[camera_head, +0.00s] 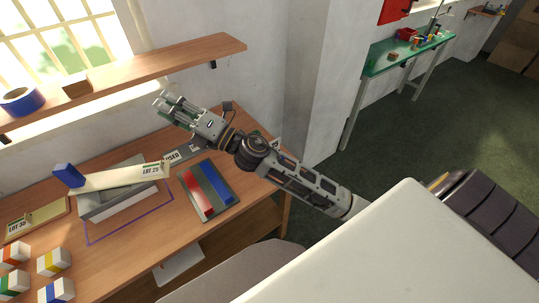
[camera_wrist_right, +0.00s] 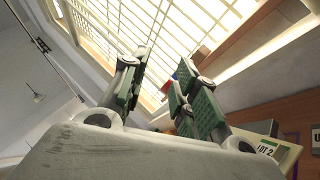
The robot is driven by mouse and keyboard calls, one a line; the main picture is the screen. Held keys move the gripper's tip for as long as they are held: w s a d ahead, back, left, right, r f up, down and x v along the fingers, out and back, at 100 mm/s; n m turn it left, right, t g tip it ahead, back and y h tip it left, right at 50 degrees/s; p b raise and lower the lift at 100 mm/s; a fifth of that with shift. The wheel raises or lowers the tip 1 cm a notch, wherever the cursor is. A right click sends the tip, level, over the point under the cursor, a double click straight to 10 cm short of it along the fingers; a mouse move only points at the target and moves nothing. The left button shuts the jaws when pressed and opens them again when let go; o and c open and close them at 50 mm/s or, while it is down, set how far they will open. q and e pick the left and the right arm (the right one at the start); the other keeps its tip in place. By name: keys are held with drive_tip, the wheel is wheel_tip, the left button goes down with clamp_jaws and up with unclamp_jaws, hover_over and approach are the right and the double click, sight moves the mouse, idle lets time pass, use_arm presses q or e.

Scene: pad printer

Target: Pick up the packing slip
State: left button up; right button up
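No sheet is clearly marked as the packing slip. A white sheet (camera_head: 180,263) lies low under the table's front edge, partly cut off by the tabletop; I cannot tell whether it is the slip. My right gripper (camera_head: 168,104) is raised over the back of the table, near the wall and below the wooden shelf, far from that sheet. In the right wrist view the right gripper (camera_wrist_right: 160,75) has its green-padded fingers apart with nothing between them, pointing toward the window. My left gripper is not in view.
The wooden table (camera_head: 140,245) holds a grey block with a long LOT 25 board (camera_head: 120,176), a red-and-blue panel (camera_head: 207,190) and several small coloured boxes (camera_head: 54,261). A wooden shelf (camera_head: 150,72) with a blue tape roll (camera_head: 21,100) hangs above. A green bench (camera_head: 405,53) stands farther right.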

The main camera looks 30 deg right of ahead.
drive_tip(key=s+a+f+n+g+y, duration=0.4)
drive_tip(key=a+n+g, duration=0.3)
drive_tip(key=n+g, duration=0.7)
drive_tip(key=w+d+f+n+g+h, duration=0.1)
drive_tip(key=d+f+n+g+h, duration=0.2)
drive_tip(key=d+f+n+h, duration=0.9)
drive_tip(key=w+d+h, duration=0.1)
drive_tip(key=d+h, duration=0.3)
drive_tip(key=d, duration=0.7)
drive_tip(key=w+d+f+m+h, duration=0.1)
drive_tip(key=d+h, duration=0.2)
drive_tip(key=d, duration=0.8)
drive_tip(key=shift+w+g+h, duration=0.3)
drive_tip(key=shift+g+h, duration=0.1)
drive_tip(key=shift+a+f, duration=0.1)
wheel_tip(320, 180, down, 8)
drive_tip(key=d+p, duration=0.1)
drive_tip(key=shift+f, duration=0.25)
